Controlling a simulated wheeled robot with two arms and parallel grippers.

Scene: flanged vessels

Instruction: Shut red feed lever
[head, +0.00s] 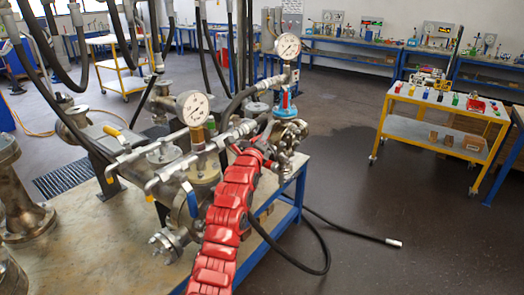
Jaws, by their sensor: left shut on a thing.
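The flanged vessel (200,168) stands on a bench, with pipes, gauges and hand levers on top. My left arm, red and segmented, comes up from the bottom of the head view. A small red piece (268,163) shows right at the gripper and looks like part of the red feed lever. The jaws and the arm hide most of it, so I cannot tell the lever's angle. My right gripper is not in view.
Pressure gauges (193,108) stand close by. Black hoses hang at the upper left. A yellow cart (440,130) stands at the right. The floor between is clear except for a hose.

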